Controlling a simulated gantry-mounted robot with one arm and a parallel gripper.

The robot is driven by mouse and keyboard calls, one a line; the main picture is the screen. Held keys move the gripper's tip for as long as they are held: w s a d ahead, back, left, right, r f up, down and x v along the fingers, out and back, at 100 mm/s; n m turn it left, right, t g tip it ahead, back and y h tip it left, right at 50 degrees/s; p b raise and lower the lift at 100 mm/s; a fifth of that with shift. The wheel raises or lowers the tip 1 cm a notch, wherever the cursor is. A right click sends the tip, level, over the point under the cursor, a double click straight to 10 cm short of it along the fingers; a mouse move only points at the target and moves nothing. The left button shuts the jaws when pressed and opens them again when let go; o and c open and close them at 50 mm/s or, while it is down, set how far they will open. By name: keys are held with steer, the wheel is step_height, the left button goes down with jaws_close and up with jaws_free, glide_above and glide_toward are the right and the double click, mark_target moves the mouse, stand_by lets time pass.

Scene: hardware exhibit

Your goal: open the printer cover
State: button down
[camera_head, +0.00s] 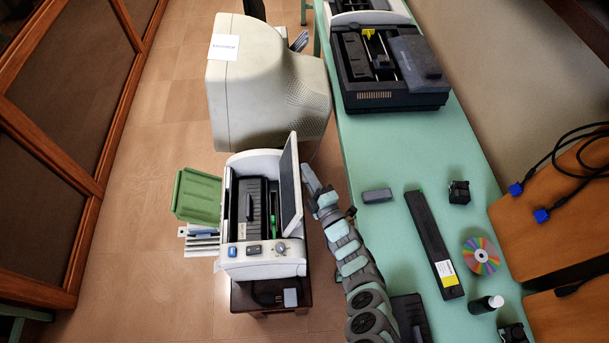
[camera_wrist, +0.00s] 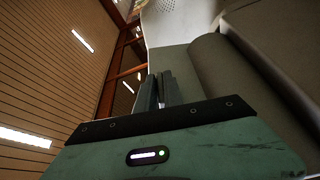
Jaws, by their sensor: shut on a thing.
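The white and grey printer (camera_head: 236,262) stands on a small dark stand left of the green table. Its cover (camera_head: 291,186) is swung up and stands nearly upright along the printer's right side. The dark inside with the cartridge carriage (camera_head: 250,205) is exposed. My gripper (camera_head: 308,172) is at the right side of the raised cover, close against it. In the wrist view my gripper's fingers (camera_wrist: 161,90) are nearly together, and what lies between them is hard to see. The exact contact with the cover is hidden.
A beige monitor (camera_head: 265,85) stands behind the printer. A green paper tray (camera_head: 197,196) sticks out at its left. The green table (camera_head: 400,150) holds a dark printer (camera_head: 390,95), a long black cartridge (camera_head: 432,240) and a disc (camera_head: 481,256). Floor at left is clear.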

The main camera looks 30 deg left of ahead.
steer(key=shift+d+f, duration=0.1)
steer(key=shift+f, duration=0.2)
steer(key=c, duration=1.5)
jaws_free()
steer(key=shift+r, duration=0.15)
steer(key=p+v, duration=0.1)
steer(key=v, duration=0.9)
steer(key=shift+s+d+p, duration=0.25)
steer(key=shift+p, duration=0.05)
